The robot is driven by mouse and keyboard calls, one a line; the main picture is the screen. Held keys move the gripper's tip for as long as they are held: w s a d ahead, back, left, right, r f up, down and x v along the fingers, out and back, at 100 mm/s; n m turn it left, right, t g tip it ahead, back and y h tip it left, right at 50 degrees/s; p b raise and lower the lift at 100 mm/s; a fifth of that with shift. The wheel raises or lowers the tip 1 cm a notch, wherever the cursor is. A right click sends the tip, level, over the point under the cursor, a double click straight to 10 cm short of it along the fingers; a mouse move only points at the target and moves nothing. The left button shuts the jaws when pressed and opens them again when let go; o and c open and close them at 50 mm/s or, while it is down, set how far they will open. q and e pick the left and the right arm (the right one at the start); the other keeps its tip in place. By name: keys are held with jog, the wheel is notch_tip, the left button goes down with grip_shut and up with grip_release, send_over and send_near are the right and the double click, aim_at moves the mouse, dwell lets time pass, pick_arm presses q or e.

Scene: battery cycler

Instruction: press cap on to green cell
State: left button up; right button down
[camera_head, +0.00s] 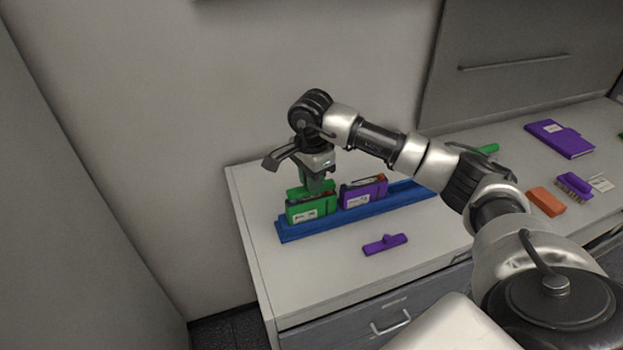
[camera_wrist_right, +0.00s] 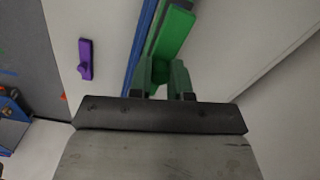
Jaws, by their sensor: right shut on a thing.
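The green cell (camera_head: 310,209) stands upright at the left end of a blue rack (camera_head: 290,234). My right gripper (camera_head: 318,186) points down just above the green cell. It is shut on a green cap, whose grip (camera_wrist_right: 160,72) shows between the fingers in the right wrist view. The cap's long bar (camera_wrist_right: 175,32) lies along the cell's top; I cannot tell whether it is fully seated. A purple cell (camera_head: 364,192) stands to the right in the same rack. A purple cap (camera_head: 385,244) lies on the counter in front of the rack. My left gripper is not in view.
To the right on the counter lie a purple case (camera_head: 559,138), an orange block (camera_head: 546,201) and a purple brush (camera_head: 574,185). A green object (camera_head: 487,149) shows behind my right arm. The counter's front left is clear, and a wall stands behind.

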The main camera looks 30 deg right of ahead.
jog(key=shift+f+b, duration=0.2)
jog(key=shift+b, duration=0.3)
dwell(1.5)
jog(key=shift+f+b, duration=0.4)
jog(key=shift+b, duration=0.1)
dwell(0.5)
jog(key=shift+c, duration=2.4)
grip_release()
jog(key=shift+r, duration=0.1)
jog(key=shift+r+p, duration=2)
jog(key=shift+r, duration=1.45)
grip_shut()
